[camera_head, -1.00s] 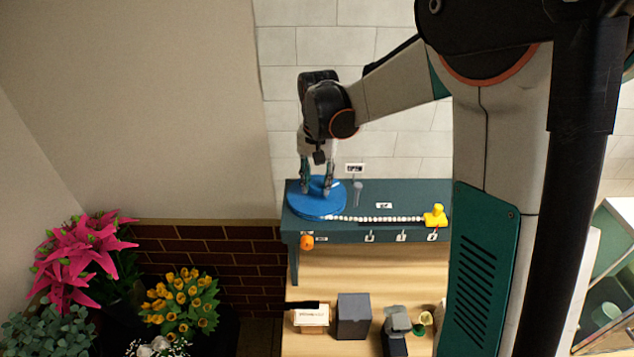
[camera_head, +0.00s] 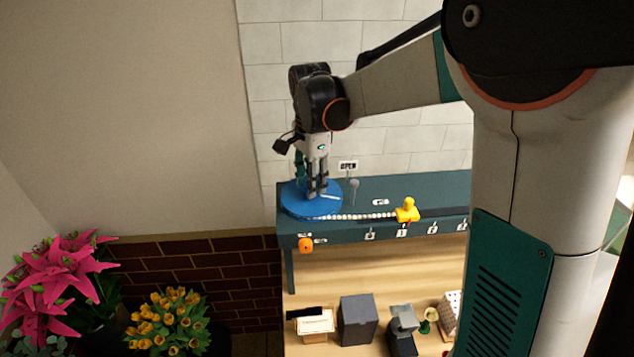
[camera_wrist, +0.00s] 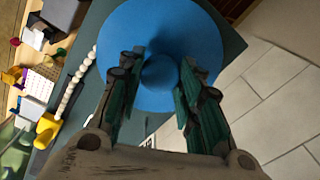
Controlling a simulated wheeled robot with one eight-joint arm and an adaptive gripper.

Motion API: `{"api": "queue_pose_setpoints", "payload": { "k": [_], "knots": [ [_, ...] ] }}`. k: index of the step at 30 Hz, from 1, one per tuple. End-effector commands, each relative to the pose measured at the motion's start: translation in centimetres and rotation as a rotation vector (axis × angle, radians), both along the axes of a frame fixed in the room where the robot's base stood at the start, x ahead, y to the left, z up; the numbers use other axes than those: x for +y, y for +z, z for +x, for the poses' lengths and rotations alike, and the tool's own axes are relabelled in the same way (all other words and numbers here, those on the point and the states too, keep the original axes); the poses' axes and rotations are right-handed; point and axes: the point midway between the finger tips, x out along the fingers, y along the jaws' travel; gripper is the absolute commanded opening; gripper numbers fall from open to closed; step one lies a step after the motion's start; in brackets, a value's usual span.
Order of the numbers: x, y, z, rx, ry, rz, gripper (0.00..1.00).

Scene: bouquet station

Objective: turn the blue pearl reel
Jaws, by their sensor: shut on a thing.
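The blue reel (camera_head: 298,204) is a flat round disc on the left end of the green shelf top (camera_head: 372,190). It also shows in the wrist view (camera_wrist: 205,38), with a round blue knob (camera_wrist: 159,74) at its middle. My gripper (camera_head: 316,196) points down over the reel, its fingers on either side of the knob and shut on it. A strand of white pearls (camera_head: 350,216) runs from the reel's front edge to a yellow slider (camera_head: 407,212). The slider stands on a dark track near the numbered tags, close to the "1" tag (camera_head: 402,233).
An orange knob (camera_head: 306,245) is on the shelf's front left. Boxes (camera_head: 357,318) stand on the lower shelf. Pink flowers (camera_head: 62,270) and yellow tulips (camera_head: 168,318) are at the lower left.

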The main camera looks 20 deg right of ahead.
Motion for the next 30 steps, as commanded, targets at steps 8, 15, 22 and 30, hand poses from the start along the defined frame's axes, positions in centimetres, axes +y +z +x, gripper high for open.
{"api": "queue_pose_setpoints", "payload": {
  "k": [8, 15, 22, 30],
  "knots": [
    [0.43, -0.1, 0.05, -0.001, -0.242, 0.001, 0.0],
    [0.43, -0.05, 0.07, -0.001, -0.434, 0.001, 0.0],
    [0.43, -0.03, 0.09, -0.001, -0.56, 0.001, 0.0],
    [0.44, 0.0, 0.11, -0.001, -0.629, 0.001, 0.0]
  ]
}}
